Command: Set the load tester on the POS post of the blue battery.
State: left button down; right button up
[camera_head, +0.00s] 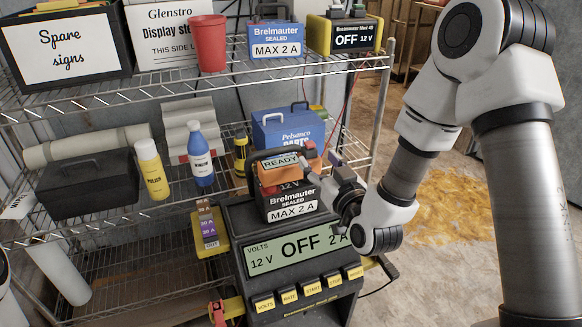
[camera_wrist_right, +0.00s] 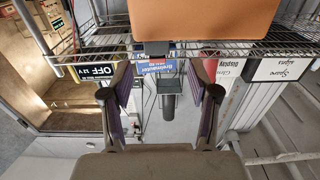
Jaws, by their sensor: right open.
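The orange load tester (camera_head: 307,157) shows a READY display and stands at the top of the black battery marked Brelmauter, MAX 2 A (camera_head: 292,211). I cannot tell which post it touches. A large orange surface, seemingly the tester (camera_wrist_right: 205,20), fills the top of the wrist view. A blue-labelled Brelmauter battery (camera_head: 275,41) sits on the top shelf; its label also shows in the wrist view (camera_wrist_right: 156,66). Its posts are not clear. My right gripper (camera_head: 325,187) is open, just right of the tester; its fingers (camera_wrist_right: 160,78) stand apart. My left gripper is out of view.
A large charger (camera_head: 296,268) reading OFF stands in front, and a smaller one (camera_head: 343,38) is on the top shelf. A red cup (camera_head: 208,43) stands left of the shelf battery. A blue parts box (camera_head: 287,131) is behind the tester.

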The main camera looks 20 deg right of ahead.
aim_at(311, 149)
jog(key=w, duration=0.5)
jog(key=shift+w+d, duration=0.35)
jog(key=shift+w, duration=0.45)
jog(key=shift+s, duration=0.1)
grip_shut()
jog(key=shift+r, duration=0.1)
